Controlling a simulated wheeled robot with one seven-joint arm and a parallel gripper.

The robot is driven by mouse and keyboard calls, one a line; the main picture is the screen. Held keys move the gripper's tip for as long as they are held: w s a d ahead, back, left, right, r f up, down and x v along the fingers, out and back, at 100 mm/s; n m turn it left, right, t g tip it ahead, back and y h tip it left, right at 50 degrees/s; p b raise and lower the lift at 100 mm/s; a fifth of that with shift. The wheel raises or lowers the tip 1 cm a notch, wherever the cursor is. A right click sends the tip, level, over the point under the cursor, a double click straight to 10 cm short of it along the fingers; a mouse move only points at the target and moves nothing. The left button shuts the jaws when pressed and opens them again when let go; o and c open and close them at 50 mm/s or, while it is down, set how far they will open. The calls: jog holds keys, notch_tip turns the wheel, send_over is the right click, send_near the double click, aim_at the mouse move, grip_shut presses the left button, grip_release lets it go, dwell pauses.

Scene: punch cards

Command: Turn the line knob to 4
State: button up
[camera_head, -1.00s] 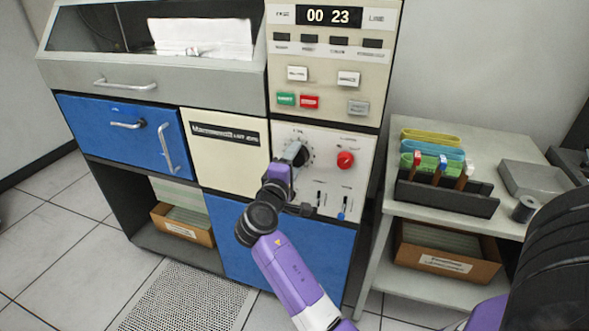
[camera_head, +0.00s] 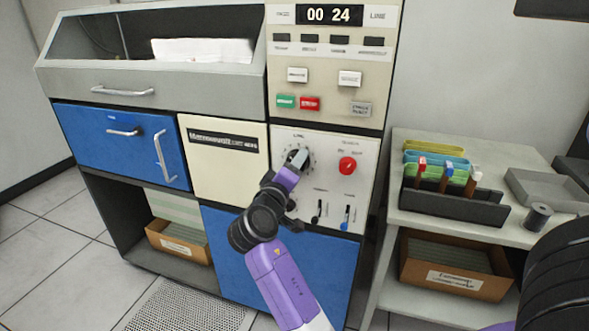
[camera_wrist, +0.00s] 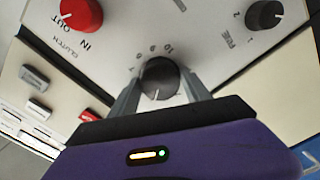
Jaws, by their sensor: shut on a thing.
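The line knob (camera_head: 299,155) is a dark round dial with a numbered scale on the cream control panel. In the wrist view the knob (camera_wrist: 160,76) sits between the two fingers of my gripper (camera_wrist: 158,92), which is shut on it. A white pointer mark on the knob faces down toward my gripper; the numbers 7 to 10 show on the far side of the scale. The scale part nearest my gripper is hidden, so I cannot read the pointed number. My gripper (camera_head: 291,170) covers part of the knob in the head view. The page and line display (camera_head: 329,15) reads 00 24.
A red clutch knob (camera_head: 347,166) is right of the line knob; in the wrist view a dark knob (camera_wrist: 265,14) is at upper right. Two slide switches (camera_head: 346,215) sit below. A shelf (camera_head: 415,225) with card holders stands at right.

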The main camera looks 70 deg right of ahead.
jog(key=shift+f, duration=0.1)
jog(key=o, duration=1.4)
jog(key=a, duration=0.7)
jog(key=shift+s+a, duration=0.35)
jog(key=shift+w, duration=0.1)
